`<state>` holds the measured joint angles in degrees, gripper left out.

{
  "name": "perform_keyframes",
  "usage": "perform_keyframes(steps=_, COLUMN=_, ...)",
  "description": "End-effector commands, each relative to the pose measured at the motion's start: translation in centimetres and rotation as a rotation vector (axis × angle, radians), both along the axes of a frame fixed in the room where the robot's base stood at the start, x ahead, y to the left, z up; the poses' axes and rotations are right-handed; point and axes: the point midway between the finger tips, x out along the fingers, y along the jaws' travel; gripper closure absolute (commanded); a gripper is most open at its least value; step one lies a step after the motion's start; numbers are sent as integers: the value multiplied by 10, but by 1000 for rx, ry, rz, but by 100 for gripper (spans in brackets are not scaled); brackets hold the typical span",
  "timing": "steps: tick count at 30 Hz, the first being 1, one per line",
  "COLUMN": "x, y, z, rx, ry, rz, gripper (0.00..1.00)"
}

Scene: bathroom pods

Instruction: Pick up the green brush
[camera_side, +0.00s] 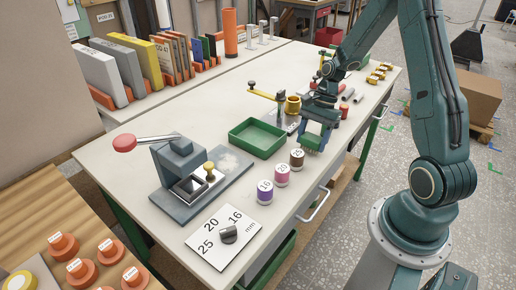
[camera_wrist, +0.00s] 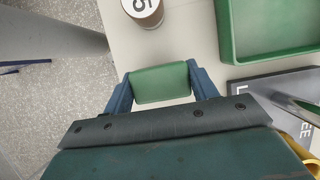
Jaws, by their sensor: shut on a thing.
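The green brush shows in the wrist view as a green block (camera_wrist: 162,83) between my two blue fingers. My gripper (camera_wrist: 164,80) is shut on it, with one finger against each end. In the side view my gripper (camera_side: 316,132) is at the right part of the white worktop, right of the green tray (camera_side: 236,135) and behind the brown-banded round pot (camera_side: 297,160). The green brush (camera_side: 312,142) shows there only in part, between the fingers. Its underside is hidden, so I cannot tell whether it touches the worktop.
Purple (camera_side: 265,194) and pink (camera_side: 282,176) pots stand in front of the tray. A grey press (camera_side: 181,162) with a red-knobbed lever stands at the left. The worktop's front edge is near.

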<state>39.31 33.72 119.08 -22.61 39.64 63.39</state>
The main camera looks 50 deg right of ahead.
Motion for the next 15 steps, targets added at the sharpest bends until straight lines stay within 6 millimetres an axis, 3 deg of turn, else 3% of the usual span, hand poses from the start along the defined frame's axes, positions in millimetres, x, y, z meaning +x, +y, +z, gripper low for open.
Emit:
perform_keyframes(steps=8, x=1, y=-1, z=39, rx=-4, ry=-6, rz=1, gripper=65)
perform_keyframes(steps=15, x=1, y=-1, z=92, rx=-4, ry=-7, rz=0, gripper=65)
